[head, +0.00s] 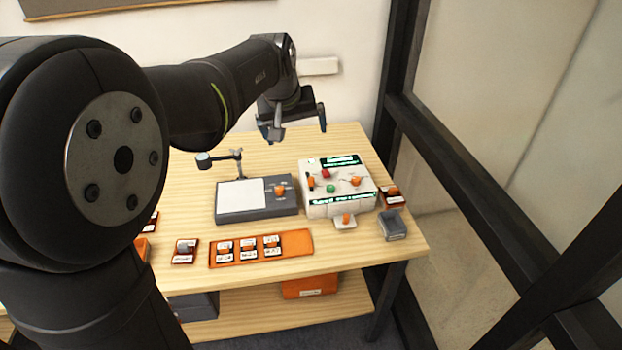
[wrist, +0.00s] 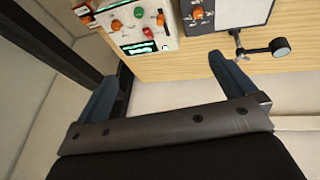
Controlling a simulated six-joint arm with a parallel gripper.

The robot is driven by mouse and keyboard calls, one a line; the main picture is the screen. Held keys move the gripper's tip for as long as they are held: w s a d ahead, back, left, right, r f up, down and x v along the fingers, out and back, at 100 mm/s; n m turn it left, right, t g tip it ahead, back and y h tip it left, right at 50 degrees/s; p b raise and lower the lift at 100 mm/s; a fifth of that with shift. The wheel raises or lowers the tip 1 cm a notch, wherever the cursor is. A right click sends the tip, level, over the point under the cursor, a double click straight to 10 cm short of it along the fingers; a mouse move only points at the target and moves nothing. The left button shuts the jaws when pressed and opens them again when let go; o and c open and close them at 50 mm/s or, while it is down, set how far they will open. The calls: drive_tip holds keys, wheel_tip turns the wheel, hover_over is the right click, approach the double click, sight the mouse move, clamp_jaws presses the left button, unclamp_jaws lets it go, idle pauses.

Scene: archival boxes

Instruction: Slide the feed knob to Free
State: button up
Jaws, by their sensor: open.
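A cream control box (head: 318,204) stands on the right half of the wooden table. Its top carries a red knob (head: 326,173), a green knob (head: 331,188), an orange knob (head: 355,181) and an upright orange slider (head: 311,182). The labels are too small to read, so I cannot tell which is the feed knob. The box also shows upside down in the wrist view (wrist: 178,44). My gripper (head: 296,126) is open and empty, above the back of the table, behind and apart from the box. Its two fingers show in the wrist view (wrist: 166,66).
A grey unit (head: 258,210) with a white pad, an orange knob and a small lamp arm (head: 238,162) stands left of the box. An orange tray (head: 296,243) with several labelled pieces lies in front. A grey block (head: 392,226) sits at right. The back table is clear.

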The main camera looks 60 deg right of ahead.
drive_tip(key=shift+v, duration=0.8)
